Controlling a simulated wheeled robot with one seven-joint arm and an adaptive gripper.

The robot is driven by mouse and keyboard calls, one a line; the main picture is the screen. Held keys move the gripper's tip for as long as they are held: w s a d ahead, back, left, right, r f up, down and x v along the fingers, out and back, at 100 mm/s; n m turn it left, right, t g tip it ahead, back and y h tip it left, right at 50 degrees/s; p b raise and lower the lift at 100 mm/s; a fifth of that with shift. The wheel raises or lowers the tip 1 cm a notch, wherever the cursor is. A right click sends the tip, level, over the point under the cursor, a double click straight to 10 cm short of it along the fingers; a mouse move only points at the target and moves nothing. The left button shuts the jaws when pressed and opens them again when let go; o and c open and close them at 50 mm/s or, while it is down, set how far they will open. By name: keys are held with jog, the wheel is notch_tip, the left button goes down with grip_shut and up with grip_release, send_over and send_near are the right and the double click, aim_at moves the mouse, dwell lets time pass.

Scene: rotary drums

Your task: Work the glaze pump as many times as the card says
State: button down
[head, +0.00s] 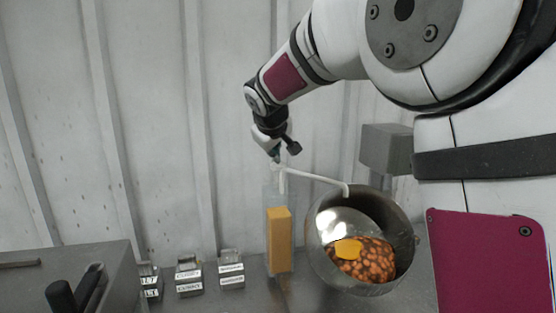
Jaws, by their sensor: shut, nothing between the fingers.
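The glaze pump (279,240) is a tall clear bottle with orange-yellow glaze inside, standing on the metal counter. Its pale spout (318,178) reaches right and bends down over the rim of a metal drum. The tilted drum (408,222) holds brown nut-like pieces with a yellow patch of glaze (348,248) on top. My gripper (276,158) is shut and empty, pointing down at the top of the pump. Whether it touches the pump head I cannot tell. Small labelled card holders (189,276) stand left of the pump; their print is too small to read surely.
Another labelled holder (231,268) stands close left of the pump, and one more (149,281) is farther left. A grey box (386,148) is behind the drum. A metal cabinet (75,265) with dark handles fills the lower left. A corrugated wall is behind.

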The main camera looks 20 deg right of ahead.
jog(key=shift+r+p, duration=0.8)
jog(key=shift+r, duration=0.55)
jog(key=shift+r, duration=0.1)
jog(key=shift+r+p, duration=1)
jog(key=shift+r, duration=1.45)
notch_tip(320, 180, up, 4)
jog(key=shift+f+p, duration=0.1)
jog(key=shift+p, duration=0.9)
jog(key=shift+f, duration=0.1)
send_over(275, 164)
jog(key=shift+f+b, duration=0.4)
jog(key=shift+f, duration=3.9)
